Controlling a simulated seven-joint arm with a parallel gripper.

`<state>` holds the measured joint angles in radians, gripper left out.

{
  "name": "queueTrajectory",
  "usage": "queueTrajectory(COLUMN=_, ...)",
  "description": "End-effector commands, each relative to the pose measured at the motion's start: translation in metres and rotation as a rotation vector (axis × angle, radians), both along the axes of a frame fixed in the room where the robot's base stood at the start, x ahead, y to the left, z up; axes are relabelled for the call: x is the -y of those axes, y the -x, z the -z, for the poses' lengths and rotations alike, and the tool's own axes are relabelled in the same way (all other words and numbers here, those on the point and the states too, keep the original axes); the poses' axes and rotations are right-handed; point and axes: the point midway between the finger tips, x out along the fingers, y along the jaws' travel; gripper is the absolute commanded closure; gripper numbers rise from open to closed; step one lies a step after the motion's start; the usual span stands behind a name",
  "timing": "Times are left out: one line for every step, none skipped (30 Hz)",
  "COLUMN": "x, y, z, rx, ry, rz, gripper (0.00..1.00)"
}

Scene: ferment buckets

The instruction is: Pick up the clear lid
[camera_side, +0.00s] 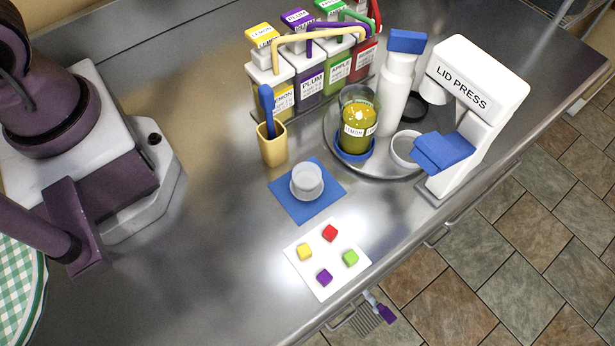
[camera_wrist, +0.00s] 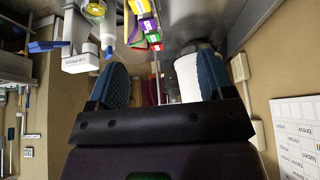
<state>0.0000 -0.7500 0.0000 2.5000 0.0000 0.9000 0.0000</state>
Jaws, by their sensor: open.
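The clear lid (camera_side: 307,178) looks like a small translucent cup-shaped piece with a wider rim. It rests on a blue square mat (camera_side: 322,205) on the steel counter in the side view. I cannot make it out in the wrist view. My gripper (camera_wrist: 160,78) shows in the wrist view with its two dark blue fingers wide apart and nothing held between them. The gripper is outside the side view, away from the lid.
A yellow holder (camera_side: 272,148) stands behind the mat; a white card (camera_side: 313,282) with coloured cubes lies in front. A round tray (camera_side: 374,172) carries a lemon jar (camera_side: 358,130) and white bottle (camera_side: 394,95). The lid press (camera_side: 490,70) stands right. Labelled dispensers (camera_side: 310,85) line the back.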

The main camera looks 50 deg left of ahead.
Motion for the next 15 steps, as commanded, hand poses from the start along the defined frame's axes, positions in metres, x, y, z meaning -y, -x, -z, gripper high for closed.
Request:
queueTrajectory(x=0.000, y=0.000, z=0.000, rx=0.000, ry=0.000, rz=0.000, gripper=0.25)
queueTrajectory(x=0.000, y=0.000, z=0.000, rx=0.000, ry=0.000, rz=-0.001, gripper=0.25)
queueTrajectory(x=0.001, y=-0.001, z=0.000, rx=-0.003, ry=0.005, rz=-0.004, gripper=0.25)
queueTrajectory(x=0.002, y=-0.002, z=0.001, rx=-0.006, ry=0.012, rz=-0.010, gripper=0.25)
queueTrajectory(x=0.004, y=-0.004, z=0.002, rx=-0.013, ry=0.023, rz=-0.019, gripper=0.25)
queueTrajectory(x=0.007, y=-0.008, z=0.003, rx=-0.026, ry=0.045, rz=-0.041, gripper=0.25)
queueTrajectory(x=0.011, y=-0.012, z=0.005, rx=-0.039, ry=0.067, rz=-0.063, gripper=0.25)
queueTrajectory(x=0.015, y=-0.016, z=0.008, rx=-0.055, ry=0.092, rz=-0.091, gripper=0.25)
queueTrajectory(x=0.022, y=-0.024, z=0.012, rx=-0.081, ry=0.130, rz=-0.138, gripper=0.25)
queueTrajectory(x=0.029, y=-0.029, z=0.016, rx=-0.103, ry=0.160, rz=-0.179, gripper=0.25)
queueTrajectory(x=0.036, y=-0.035, z=0.020, rx=-0.126, ry=0.190, rz=-0.223, gripper=0.25)
queueTrajectory(x=0.046, y=-0.043, z=0.026, rx=-0.159, ry=0.227, rz=-0.284, gripper=0.25)
queueTrajectory(x=0.054, y=-0.048, z=0.031, rx=-0.184, ry=0.252, rz=-0.333, gripper=0.25)
queueTrajectory(x=0.062, y=-0.053, z=0.037, rx=-0.207, ry=0.276, rz=-0.384, gripper=0.25)
queueTrajectory(x=0.073, y=-0.059, z=0.045, rx=-0.241, ry=0.304, rz=-0.453, gripper=0.25)
